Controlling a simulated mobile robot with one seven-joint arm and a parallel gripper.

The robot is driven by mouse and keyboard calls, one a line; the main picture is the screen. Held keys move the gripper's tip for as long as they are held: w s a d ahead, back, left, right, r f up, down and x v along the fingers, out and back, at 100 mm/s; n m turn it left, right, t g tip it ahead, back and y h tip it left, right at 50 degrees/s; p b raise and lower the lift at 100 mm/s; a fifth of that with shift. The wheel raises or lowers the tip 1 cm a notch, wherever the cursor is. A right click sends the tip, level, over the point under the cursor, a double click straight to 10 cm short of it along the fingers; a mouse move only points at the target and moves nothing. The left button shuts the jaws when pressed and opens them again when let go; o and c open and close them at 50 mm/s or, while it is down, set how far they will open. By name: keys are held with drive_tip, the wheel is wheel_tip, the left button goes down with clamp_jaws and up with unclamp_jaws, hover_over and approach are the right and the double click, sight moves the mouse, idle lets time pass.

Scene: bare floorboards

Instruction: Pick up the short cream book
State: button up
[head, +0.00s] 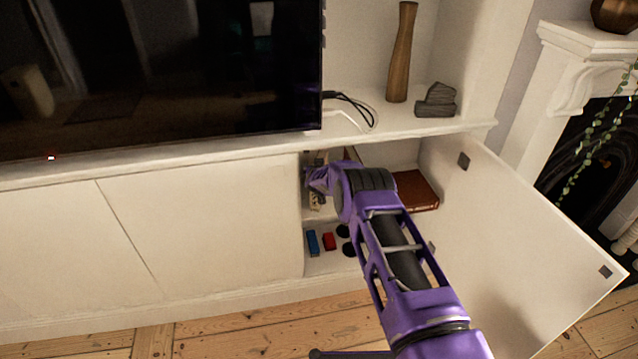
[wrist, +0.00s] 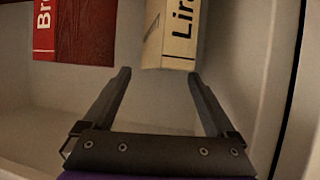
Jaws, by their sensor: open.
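The cream book (wrist: 172,34) shows in the wrist view at top centre, with dark lettering on its spine. My gripper (wrist: 158,74) is open, and its two dark fingers point toward the book, one to each side of its near end. The book's near end is about level with the fingertips, and nothing is held. I cannot tell the exact depth between fingers and book. In the head view my gripper (head: 316,184) is inside the open cabinet, at the left of the upper shelf. My arm hides much of that shelf, and the cream book is not clear there.
A red book (wrist: 85,32) lies left of the cream book. A brown book (head: 415,190) lies at the shelf's right. A blue item (head: 313,242) and a red item (head: 329,241) stand on the lower shelf. The open cabinet door (head: 520,240) bounds the right; the cabinet wall (wrist: 270,80) is close.

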drive_tip(key=shift+f+b+x, duration=0.25)
drive_tip(key=shift+b+x, duration=0.95)
drive_tip(key=shift+x, duration=0.05)
drive_tip(key=shift+w+b, duration=0.45)
drive_tip(key=shift+b, duration=0.35)
clamp_jaws()
drive_tip(key=shift+r, duration=0.1)
